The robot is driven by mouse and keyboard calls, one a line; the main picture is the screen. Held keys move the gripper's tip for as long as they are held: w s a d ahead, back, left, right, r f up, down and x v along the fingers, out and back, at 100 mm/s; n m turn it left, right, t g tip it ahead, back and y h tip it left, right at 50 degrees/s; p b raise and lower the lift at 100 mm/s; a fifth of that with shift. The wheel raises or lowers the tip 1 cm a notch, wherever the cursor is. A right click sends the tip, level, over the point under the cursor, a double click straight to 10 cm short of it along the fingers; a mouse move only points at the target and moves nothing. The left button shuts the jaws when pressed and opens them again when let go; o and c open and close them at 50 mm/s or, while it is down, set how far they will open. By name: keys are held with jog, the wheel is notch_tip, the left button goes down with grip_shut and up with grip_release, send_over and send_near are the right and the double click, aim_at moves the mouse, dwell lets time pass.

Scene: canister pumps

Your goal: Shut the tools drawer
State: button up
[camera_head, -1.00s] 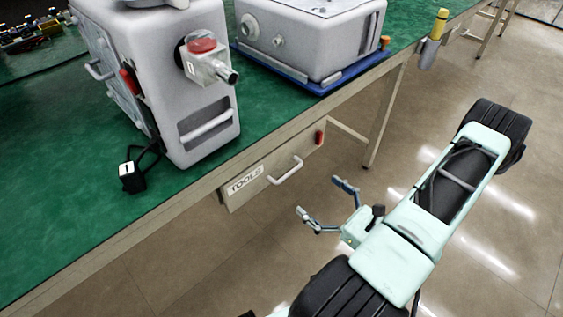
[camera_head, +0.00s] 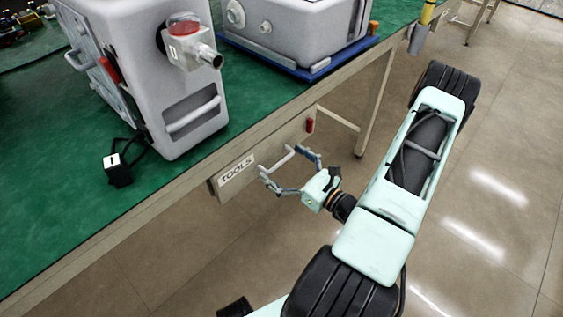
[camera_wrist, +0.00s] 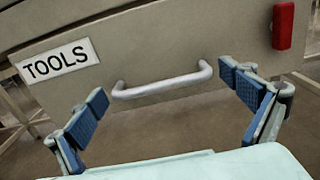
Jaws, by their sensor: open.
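The tools drawer (camera_head: 222,187) hangs under the edge of the green-topped bench and has a beige front with a "TOOLS" label (camera_wrist: 55,62) at its left. Its grey bar handle (camera_wrist: 162,86) is in the middle of the front. My gripper (camera_head: 291,172) is open in front of the drawer. In the wrist view its blue-padded fingers (camera_wrist: 168,108) spread to the left and right of the handle, with nothing held between them. I cannot tell whether the fingertips touch the drawer front. How far the drawer stands out is hard to tell.
A red part (camera_wrist: 283,26) is on the drawer front at the right. A grey pump (camera_head: 185,115) and a second unit on a blue tray (camera_head: 300,70) stand on the bench (camera_head: 60,215). A bench leg (camera_head: 373,105) stands right of the drawer. The floor at right is clear.

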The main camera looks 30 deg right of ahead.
jog(key=shift+c, duration=0.3)
jog(key=c, duration=1.6)
jog(key=shift+x, duration=1.2)
jog(key=shift+c, duration=0.2)
jog(key=shift+r, duration=0.1)
jog(key=o, duration=1.7)
jog(key=v, duration=1.2)
